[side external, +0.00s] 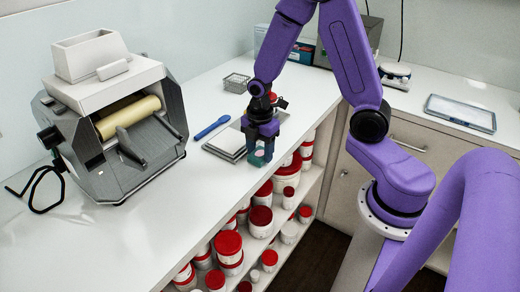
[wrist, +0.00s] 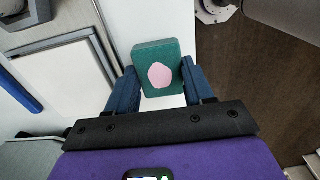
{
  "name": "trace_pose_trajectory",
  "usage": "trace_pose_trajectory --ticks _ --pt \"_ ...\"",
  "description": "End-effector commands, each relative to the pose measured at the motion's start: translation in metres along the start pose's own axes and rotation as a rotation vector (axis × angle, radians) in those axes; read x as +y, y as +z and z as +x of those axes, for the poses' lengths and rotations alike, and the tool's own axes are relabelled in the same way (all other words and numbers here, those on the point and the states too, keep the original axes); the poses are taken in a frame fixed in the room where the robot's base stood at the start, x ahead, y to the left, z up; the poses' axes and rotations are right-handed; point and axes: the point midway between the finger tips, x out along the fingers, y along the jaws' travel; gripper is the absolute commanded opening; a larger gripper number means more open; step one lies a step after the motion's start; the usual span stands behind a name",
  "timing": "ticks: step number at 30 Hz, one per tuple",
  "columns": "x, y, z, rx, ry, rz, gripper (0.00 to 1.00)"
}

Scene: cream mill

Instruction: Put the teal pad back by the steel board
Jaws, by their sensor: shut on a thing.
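The teal pad (wrist: 158,52) is a small block with a pink patch on its face, seen between my fingers in the wrist view. It also shows low between the fingertips in the side view (side external: 257,160). My gripper (side external: 262,150) is shut on the pad, near the counter's front edge; the wrist view shows both blue fingers (wrist: 161,85) at its sides. I cannot tell whether the pad touches the counter. The steel board (side external: 228,144) lies flat on the counter just left of the gripper, and it fills the left of the wrist view (wrist: 62,75).
A blue spatula-like tool (side external: 212,127) lies left of the board. A wire basket (side external: 237,83) stands behind. A roller mill (side external: 115,130) stands at the left. Shelves of red-lidded white tubs (side external: 260,218) sit below the counter edge. The front left counter is clear.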

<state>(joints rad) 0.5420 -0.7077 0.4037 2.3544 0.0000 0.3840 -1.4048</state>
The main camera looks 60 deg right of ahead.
Motion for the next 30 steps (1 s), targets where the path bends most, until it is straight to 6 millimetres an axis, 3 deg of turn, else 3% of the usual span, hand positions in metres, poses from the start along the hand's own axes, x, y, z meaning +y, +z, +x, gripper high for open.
trace_pose_trajectory --ticks 10,11,12,23,30 --pt "0.000 0.000 0.003 0.000 0.000 0.000 0.28" --pt "0.000 0.000 0.003 0.000 0.001 0.000 0.55" --pt "0.000 0.000 0.003 0.000 0.001 0.000 0.62" --pt "0.000 0.000 0.001 0.000 0.002 0.000 0.62" --pt "0.002 0.000 -0.025 0.001 0.007 0.001 0.62"
